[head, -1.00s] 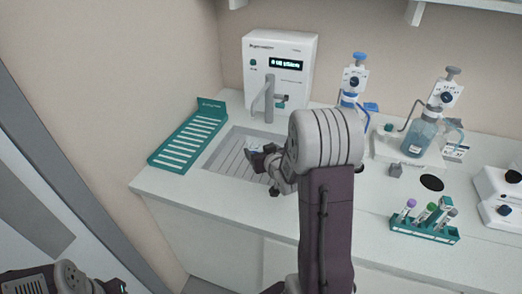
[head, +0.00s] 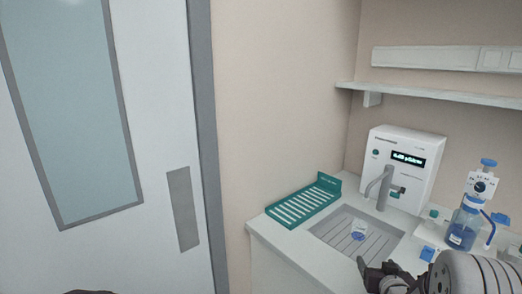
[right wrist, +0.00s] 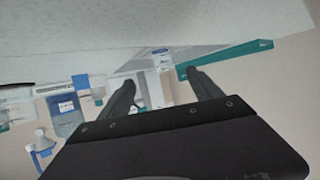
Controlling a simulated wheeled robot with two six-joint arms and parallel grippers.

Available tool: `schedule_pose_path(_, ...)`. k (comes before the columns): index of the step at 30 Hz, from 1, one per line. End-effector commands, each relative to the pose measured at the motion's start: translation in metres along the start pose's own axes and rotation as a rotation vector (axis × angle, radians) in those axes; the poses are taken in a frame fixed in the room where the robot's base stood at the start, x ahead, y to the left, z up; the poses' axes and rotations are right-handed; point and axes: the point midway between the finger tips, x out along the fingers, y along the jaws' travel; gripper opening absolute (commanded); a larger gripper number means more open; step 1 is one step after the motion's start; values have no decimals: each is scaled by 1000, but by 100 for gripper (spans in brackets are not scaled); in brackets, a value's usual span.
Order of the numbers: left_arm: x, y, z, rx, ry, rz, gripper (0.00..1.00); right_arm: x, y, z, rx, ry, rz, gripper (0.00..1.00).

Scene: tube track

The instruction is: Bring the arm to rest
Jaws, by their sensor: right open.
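My right gripper (head: 366,272) shows at the bottom right of the head view, in front of the sink. It also fills the lower part of the right wrist view (right wrist: 165,88), where its two dark fingers stand apart with nothing between them. A small clear vessel with a blue mark (head: 358,231) stands on the ribbed floor of the sink (head: 338,236), apart from the gripper. My left gripper is not in the head view.
A teal slotted rack (head: 303,207) lies left of the sink. A white dispenser unit (head: 402,160) with a grey tap stands behind it. A blue-capped bottle (head: 463,229) is at the right. A white door (head: 160,130) fills the left; a shelf (head: 450,98) hangs above.

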Motion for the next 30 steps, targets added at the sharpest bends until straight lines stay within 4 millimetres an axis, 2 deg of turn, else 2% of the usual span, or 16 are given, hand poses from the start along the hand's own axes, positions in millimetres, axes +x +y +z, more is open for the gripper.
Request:
schedule_pose_path(8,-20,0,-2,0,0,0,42,-15,-59,-46,-53,56,-108,74)
schedule_pose_path(11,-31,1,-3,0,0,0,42,-29,-87,-62,-69,54,-151,74)
schedule_pose_path(13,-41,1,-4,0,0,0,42,-44,-110,-63,-84,-3,-179,74)
schedule_pose_path(17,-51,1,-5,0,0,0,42,-72,-132,-34,-107,-185,-195,74)
schedule_pose_path(20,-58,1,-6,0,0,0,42,-101,-139,0,-127,-368,-194,74)
schedule_pose_path(24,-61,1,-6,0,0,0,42,-155,-132,66,-138,-691,-167,74)
schedule_pose_path(27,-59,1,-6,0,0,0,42,-192,-121,105,-132,-899,-142,74)
schedule_pose_path(30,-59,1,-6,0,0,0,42,-218,-116,124,-134,-1028,-133,74)
